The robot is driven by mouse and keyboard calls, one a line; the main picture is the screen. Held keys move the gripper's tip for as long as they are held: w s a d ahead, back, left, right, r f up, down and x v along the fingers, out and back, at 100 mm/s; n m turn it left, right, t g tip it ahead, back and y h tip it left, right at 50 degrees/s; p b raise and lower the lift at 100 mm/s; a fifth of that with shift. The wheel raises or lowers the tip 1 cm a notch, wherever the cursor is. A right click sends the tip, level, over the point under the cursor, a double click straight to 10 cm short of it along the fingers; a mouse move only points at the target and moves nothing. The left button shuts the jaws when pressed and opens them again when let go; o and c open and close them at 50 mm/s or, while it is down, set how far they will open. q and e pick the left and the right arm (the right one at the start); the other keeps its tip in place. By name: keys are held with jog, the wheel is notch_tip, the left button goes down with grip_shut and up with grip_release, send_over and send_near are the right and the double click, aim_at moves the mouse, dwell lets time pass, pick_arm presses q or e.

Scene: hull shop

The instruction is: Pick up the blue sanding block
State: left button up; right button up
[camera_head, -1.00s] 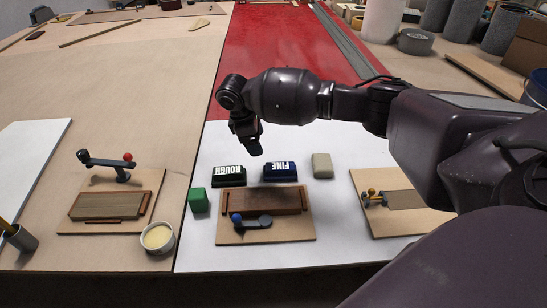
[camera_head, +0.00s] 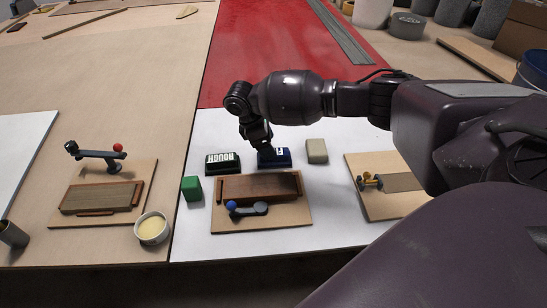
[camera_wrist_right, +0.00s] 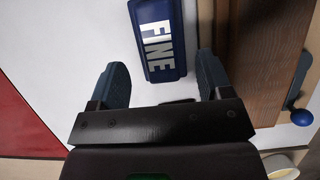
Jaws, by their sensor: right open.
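The blue sanding block (camera_head: 280,160), marked FINE, lies on the white sheet in the head view, partly covered by my right gripper (camera_head: 262,148). In the right wrist view the same block (camera_wrist_right: 158,40) shows its white lettering. My right gripper's two fingers (camera_wrist_right: 162,82) are open there, one toward each side of the block. The block's near end lies between the fingertips or just beyond them; I cannot tell how high the fingers are above it. My left gripper is not in view.
A dark block marked ROUGH (camera_head: 223,168) lies close on the left, and a beige block (camera_head: 317,151) on the right. A wooden board with a clamp (camera_head: 262,222) lies just in front. A green block (camera_head: 191,189) stands at the left. Bare white sheet lies behind the blocks.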

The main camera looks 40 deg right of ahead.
jog(key=x, duration=0.4)
jog(key=shift+d+b, duration=0.15)
jog(key=shift+b, duration=0.15)
jog(key=shift+r, duration=0.15)
jog(key=c, duration=0.7)
jog(key=shift+o, duration=0.2)
jog(key=shift+r, duration=0.15)
